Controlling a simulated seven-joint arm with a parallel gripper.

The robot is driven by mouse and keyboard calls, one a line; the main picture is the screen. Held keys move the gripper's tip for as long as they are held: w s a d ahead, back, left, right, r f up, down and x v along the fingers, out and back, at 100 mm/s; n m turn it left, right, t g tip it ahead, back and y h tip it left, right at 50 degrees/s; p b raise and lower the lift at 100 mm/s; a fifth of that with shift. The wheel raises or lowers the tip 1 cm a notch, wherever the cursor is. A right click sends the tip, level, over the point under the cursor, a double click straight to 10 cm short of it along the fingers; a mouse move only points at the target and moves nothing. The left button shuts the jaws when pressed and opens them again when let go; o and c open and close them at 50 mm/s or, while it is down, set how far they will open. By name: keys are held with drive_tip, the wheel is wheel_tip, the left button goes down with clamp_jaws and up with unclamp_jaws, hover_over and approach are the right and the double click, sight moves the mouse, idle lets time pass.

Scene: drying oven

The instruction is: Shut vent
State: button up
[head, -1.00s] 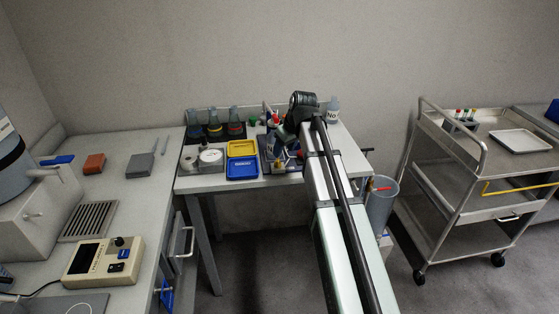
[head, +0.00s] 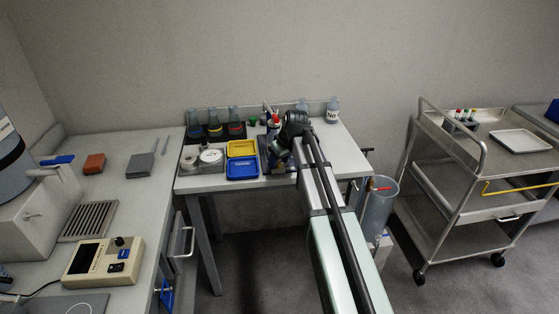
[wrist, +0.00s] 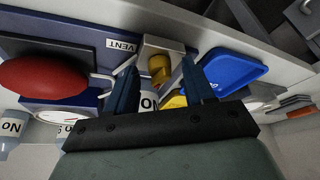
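A VENT label (wrist: 124,45) shows upside down on a dark blue panel (wrist: 75,28) in the wrist view. Beside it, a yellow knob (wrist: 160,68) sits at a beige block (wrist: 160,45). My gripper (wrist: 160,68) is open, its two dark blue fingers apart, with the knob between the fingertips in the picture. I cannot tell whether the fingers touch the knob or how far off it is. In the head view my gripper (head: 279,156) is over the back table, right of the trays, and the arm hides most of the vent area.
A large red bulb (wrist: 45,76) lies left of the fingers in the wrist view. A blue tray (head: 242,168) and a yellow tray (head: 242,148) are close by on the table. Flasks (head: 213,126) and a bottle (head: 333,110) stand at the back. A cart (head: 470,170) stands right.

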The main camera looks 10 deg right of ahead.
clamp_jaws()
idle(0.3)
drive_tip(key=shift+d+n+g+y, duration=0.15)
drive_tip(key=shift+n+g+y, duration=0.35)
drive_tip(key=shift+n, duration=1)
drive_tip(key=shift+o, duration=0.2)
unclamp_jaws()
drive_tip(key=v, duration=1.3)
drive_tip(key=shift+r, duration=0.35)
